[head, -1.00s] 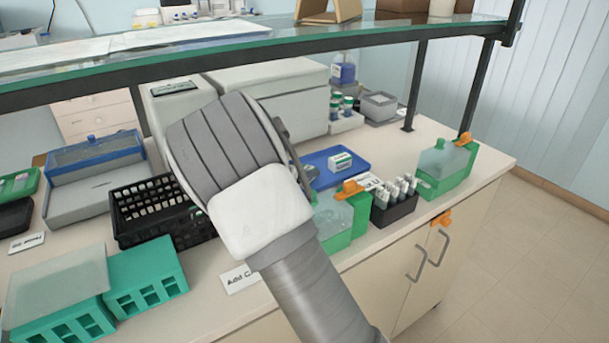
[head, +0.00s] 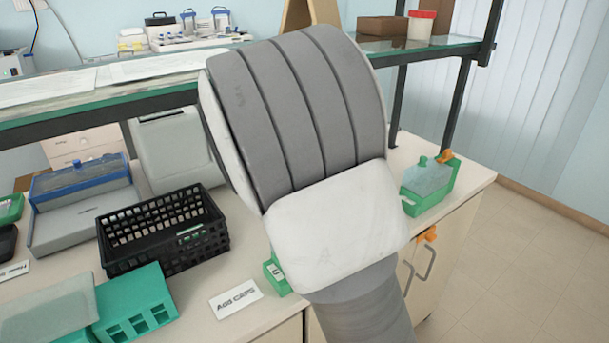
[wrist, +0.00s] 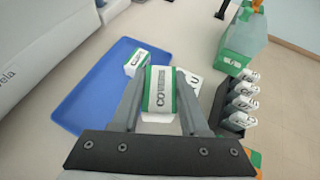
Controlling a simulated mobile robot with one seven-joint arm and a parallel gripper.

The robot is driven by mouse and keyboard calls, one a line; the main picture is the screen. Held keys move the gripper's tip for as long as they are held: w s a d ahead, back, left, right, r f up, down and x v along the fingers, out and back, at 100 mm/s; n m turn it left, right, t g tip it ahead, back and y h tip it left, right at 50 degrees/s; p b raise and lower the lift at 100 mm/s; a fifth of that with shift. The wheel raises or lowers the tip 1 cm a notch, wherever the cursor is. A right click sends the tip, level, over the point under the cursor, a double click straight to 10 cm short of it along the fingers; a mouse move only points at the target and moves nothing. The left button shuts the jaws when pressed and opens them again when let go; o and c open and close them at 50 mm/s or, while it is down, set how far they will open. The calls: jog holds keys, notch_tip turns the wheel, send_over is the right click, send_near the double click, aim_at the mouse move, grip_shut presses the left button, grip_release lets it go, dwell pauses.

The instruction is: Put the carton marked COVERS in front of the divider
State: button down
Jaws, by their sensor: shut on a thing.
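The carton marked COVERS (wrist: 159,92), white with green edges, is between the two fingers of my gripper (wrist: 160,100) in the wrist view. The gripper is shut on it, and its lettering faces the wrist camera. The carton appears above the bench, beside the right edge of a blue tray (wrist: 80,97). In the head view my own arm hides the gripper and carton. I cannot make out a divider for certain; a black basket (head: 165,232) stands left of my arm, its inside only partly visible.
Another white and green carton (wrist: 136,61) is on the blue tray. A black rack of slides (wrist: 232,126) and a green container (wrist: 242,38) stand to the right. A glass shelf (head: 120,95) spans above the bench. A label card (head: 235,298) lies before the basket.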

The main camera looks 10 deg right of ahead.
notch_tip(320, 180, up, 9)
jog(key=s+d+p, duration=0.2)
jog(key=p, duration=0.4)
jog(key=s+a+f+n+t+y+p, duration=0.3)
jog(key=s+a+f+n+y, duration=0.1)
jog(key=s+a+n+y, duration=0.1)
jog(key=shift+s+a+f+n+p, duration=0.3)
jog(key=shift+s+a+p, duration=0.15)
jog(key=shift+a, duration=0.4)
jog(key=shift+s+a, duration=0.15)
